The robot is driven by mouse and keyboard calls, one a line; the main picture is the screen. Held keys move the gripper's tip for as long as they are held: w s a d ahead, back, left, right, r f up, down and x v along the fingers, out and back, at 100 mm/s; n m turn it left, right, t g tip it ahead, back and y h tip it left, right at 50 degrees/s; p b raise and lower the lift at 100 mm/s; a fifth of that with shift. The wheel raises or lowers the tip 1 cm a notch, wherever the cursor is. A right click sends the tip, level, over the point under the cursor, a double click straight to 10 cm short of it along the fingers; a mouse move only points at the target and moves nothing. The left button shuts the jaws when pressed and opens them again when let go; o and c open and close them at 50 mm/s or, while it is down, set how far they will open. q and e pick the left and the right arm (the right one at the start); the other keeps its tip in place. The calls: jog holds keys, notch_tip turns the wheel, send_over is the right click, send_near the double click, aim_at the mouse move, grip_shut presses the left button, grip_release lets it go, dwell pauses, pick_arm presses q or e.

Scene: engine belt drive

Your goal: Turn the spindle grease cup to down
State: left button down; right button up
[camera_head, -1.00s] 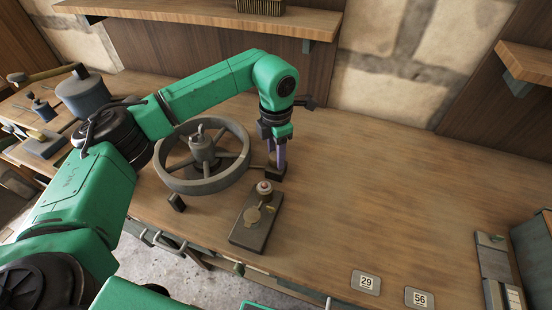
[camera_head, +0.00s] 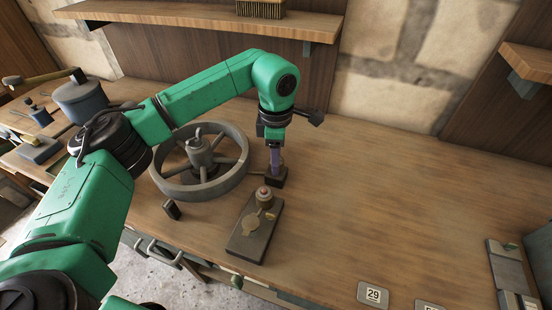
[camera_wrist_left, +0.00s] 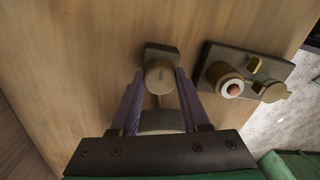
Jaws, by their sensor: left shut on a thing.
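The spindle grease cup appears to be the brass knob (camera_wrist_left: 160,76) on a small dark block (camera_wrist_left: 160,51) in the left wrist view. The block also shows in the head view (camera_head: 277,180), standing on the bench just right of the spoked wheel. My left gripper (camera_head: 275,167) points down at it with purple fingers. In the left wrist view the gripper (camera_wrist_left: 159,80) has one finger on each side of the knob and is shut on it. The fingers hide most of the knob in the head view, and I cannot tell which way it points. My right gripper is out of view.
A grey spoked wheel (camera_head: 165,184) stands close left of the gripper. A dark plate (camera_head: 246,242) with a red-tipped cup (camera_head: 264,195) and brass flap (camera_head: 254,221) lies in front. A small dark block (camera_head: 171,210) stands by the wheel.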

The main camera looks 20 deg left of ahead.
pick_arm(q)
jog(key=shift+w+r, duration=0.1)
jog(key=shift+r, duration=0.05)
jog(key=shift+c, duration=1.9)
grip_release()
notch_tip(320, 180, up, 14)
jog(key=shift+r+b, duration=0.25)
jog(key=shift+b, duration=0.05)
